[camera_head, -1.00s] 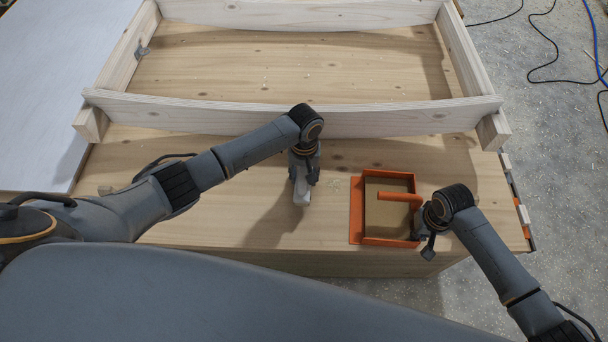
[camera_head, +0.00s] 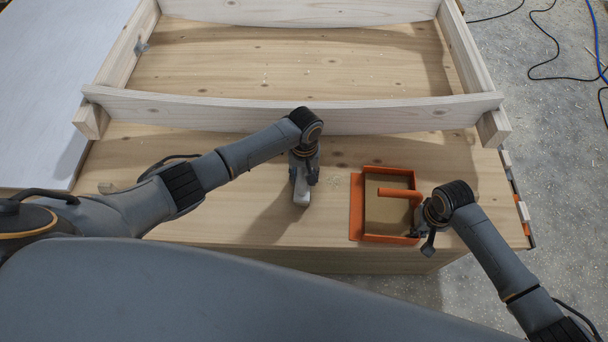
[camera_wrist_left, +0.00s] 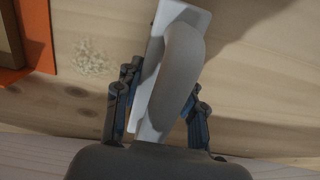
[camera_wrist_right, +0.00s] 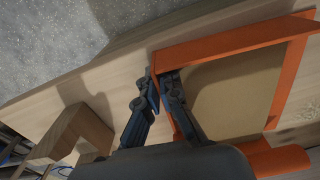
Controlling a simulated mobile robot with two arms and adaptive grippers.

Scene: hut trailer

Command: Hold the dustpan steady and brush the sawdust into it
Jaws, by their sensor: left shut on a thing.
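The orange dustpan (camera_head: 356,208) lies on the wooden surface, its open side toward the left. The small pale sawdust pile (camera_head: 338,183) lies just left of it and shows clearly in the left wrist view (camera_wrist_left: 92,60). My left gripper (camera_head: 304,172) is shut on the brush (camera_head: 301,193), which has a grey handle and white body (camera_wrist_left: 182,60); it is left of the sawdust. My right gripper (camera_head: 418,228) is at the dustpan's near right corner. In the right wrist view its fingers (camera_wrist_right: 160,92) straddle the orange wall; how firmly they close is unclear.
A pale timber frame (camera_head: 290,112) stands on the wooden top behind the work area. A white panel (camera_head: 60,80) is at the left. Black and blue cables lie on the speckled floor (camera_head: 540,120) at the right. A wooden block (camera_wrist_right: 75,135) shows in the right wrist view.

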